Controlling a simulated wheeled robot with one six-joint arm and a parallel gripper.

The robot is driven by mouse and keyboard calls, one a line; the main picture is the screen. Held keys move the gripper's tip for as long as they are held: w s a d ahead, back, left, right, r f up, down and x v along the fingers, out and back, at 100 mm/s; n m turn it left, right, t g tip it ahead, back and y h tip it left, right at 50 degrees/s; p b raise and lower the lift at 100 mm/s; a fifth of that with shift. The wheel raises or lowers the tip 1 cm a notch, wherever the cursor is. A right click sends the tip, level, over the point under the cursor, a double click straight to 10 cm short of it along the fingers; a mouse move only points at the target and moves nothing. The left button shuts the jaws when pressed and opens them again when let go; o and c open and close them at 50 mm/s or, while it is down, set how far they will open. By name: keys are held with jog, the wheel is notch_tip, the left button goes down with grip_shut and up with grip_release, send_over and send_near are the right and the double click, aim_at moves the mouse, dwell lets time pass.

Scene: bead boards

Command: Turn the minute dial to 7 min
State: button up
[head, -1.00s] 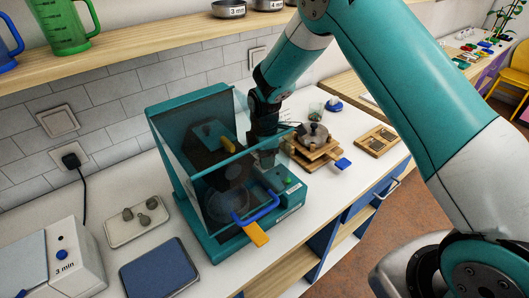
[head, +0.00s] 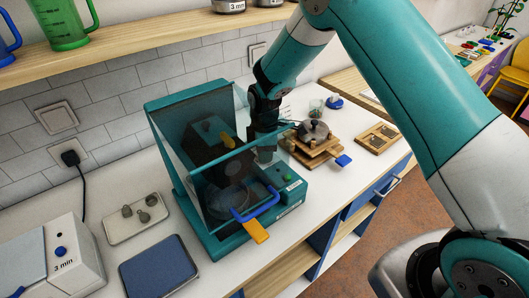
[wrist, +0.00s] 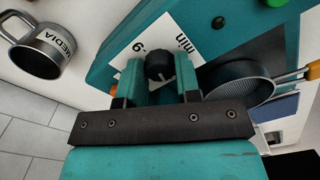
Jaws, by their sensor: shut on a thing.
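The minute dial (wrist: 160,67) is a black round knob with a pale pointer line, on a white face marked "min" and a digit that looks like 6 or 9 in this turned view. My gripper (wrist: 160,80) is shut on the dial, one finger on each side. The dial belongs to a teal machine (head: 212,246) with a clear hood. In the head view my gripper (head: 265,152) is down at the machine's right side and hides the dial. The full scale and exact setting cannot be read.
A metal cup (wrist: 40,52) marked MEDIA stands nearby. The hood's blue handle (head: 256,208) is in front of my gripper. A pot (head: 313,131) on a wooden stand is to the right.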

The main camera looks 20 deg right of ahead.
jog(key=m+b, duration=0.2)
jog(key=m, duration=0.4)
jog(key=m+b, duration=0.1)
jog(key=m, duration=0.5)
jog(key=shift+m, duration=0.3)
dwell(0.4)
jog(key=o, duration=0.9)
jog(key=shift+r+b, duration=0.1)
jog(key=shift+b, duration=0.2)
notch_tip(320, 180, up, 17)
jog(key=b, duration=0.3)
jog(key=shift+r, duration=0.15)
